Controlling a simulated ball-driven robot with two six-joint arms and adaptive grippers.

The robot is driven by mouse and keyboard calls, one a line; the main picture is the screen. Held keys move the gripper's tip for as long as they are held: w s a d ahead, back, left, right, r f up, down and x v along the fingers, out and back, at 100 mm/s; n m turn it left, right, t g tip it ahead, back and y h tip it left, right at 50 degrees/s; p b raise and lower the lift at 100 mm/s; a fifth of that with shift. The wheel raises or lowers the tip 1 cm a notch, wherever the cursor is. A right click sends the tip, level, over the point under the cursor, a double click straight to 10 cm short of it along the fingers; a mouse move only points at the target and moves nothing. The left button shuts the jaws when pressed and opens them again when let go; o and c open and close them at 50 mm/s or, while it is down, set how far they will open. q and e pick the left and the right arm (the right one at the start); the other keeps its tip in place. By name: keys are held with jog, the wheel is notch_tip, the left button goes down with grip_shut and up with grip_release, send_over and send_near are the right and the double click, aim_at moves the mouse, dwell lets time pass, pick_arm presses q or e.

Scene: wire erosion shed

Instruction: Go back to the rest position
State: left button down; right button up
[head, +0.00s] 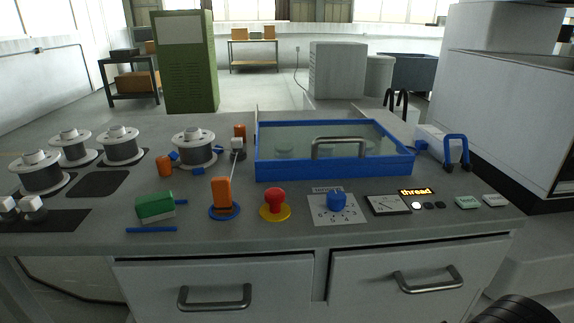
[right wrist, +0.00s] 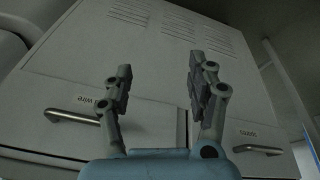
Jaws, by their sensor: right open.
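My right gripper (right wrist: 158,90) shows in the right wrist view with its two fingers apart and nothing between them. It faces the grey cabinet front (right wrist: 150,50) with labelled drawers. In the head view only a dark part of my own body shows at the bottom right corner, and no gripper is visible. My left gripper is in neither view. The workbench (head: 300,240) stands in front of me with both of its drawers looking shut.
On the bench are several wire spools (head: 194,150), a blue-framed glass lid (head: 335,165), an orange lever (head: 222,194), a red mushroom button (head: 275,203), a blue dial (head: 337,200) and a lit "thread" display (head: 414,192). A white machine (head: 500,100) stands at right.

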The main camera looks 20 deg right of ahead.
jog(key=s+d+f+g+b, duration=0.1)
jog(key=s+f, duration=0.2)
jog(key=f, duration=0.7)
jog(key=s+d+f+b, duration=0.1)
jog(key=s+f, duration=0.1)
jog(key=f, duration=0.8)
jog(key=s+f+g+b, duration=0.1)
jog(key=s+f+b, duration=0.1)
jog(key=s+f, duration=1.3)
jog(key=shift+s+d+f, duration=0.25)
jog(key=shift+s+f, duration=0.05)
jog(key=shift+s, duration=0.6)
